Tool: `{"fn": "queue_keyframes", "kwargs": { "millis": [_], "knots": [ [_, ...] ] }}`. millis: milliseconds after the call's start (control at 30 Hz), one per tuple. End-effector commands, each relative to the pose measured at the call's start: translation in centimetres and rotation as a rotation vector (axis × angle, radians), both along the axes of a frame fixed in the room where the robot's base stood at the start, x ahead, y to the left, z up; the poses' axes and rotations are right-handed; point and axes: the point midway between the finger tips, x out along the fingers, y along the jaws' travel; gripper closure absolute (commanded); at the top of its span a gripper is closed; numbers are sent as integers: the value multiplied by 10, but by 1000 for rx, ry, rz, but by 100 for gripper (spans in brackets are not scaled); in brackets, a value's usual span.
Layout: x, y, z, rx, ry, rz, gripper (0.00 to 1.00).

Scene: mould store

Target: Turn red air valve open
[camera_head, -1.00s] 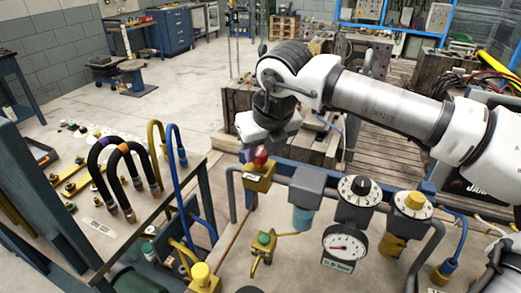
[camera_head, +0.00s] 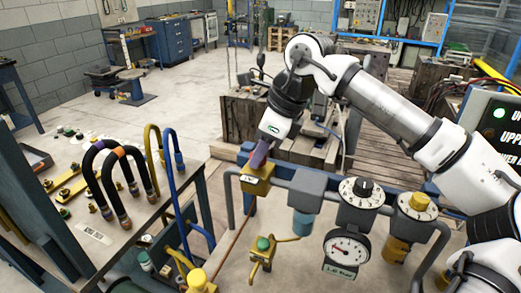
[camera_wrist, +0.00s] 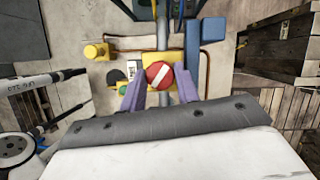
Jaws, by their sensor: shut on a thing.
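The red air valve's round knob (camera_wrist: 154,72) shows in the wrist view, with a white bar running diagonally from lower left to upper right. It sits on a yellow valve body (camera_head: 257,184), which is fixed to the grey pipe in the head view. My gripper (camera_wrist: 160,87) has its two purple fingers on either side of the knob and is shut on it. In the head view, my gripper (camera_head: 261,155) comes down from above onto the valve, and its fingers hide the red knob there.
To the right along the pipe are a black-topped dial (camera_head: 362,191), a yellow-topped dial (camera_head: 417,205) and a pressure gauge (camera_head: 347,247). A green-button valve (camera_head: 262,246) hangs below. A bench (camera_head: 95,220) with curved hoses stands at left.

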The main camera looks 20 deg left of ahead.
Motion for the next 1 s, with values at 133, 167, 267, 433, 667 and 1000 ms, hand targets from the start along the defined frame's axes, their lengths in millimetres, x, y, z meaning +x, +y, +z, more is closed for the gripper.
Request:
{"fn": "queue_keyframes", "kwargs": {
  "millis": [133,167,267,433,667,1000],
  "knots": [
    [1,1,1,4,1,141,92],
    [1,1,1,3,1,169,92],
    [2,1,1,3,1,259,92],
    [2,2,1,3,-1,396,92],
    [3,2,1,2,-1,533,92],
    [4,2,1,0,-2,623,92]
  ]
}}
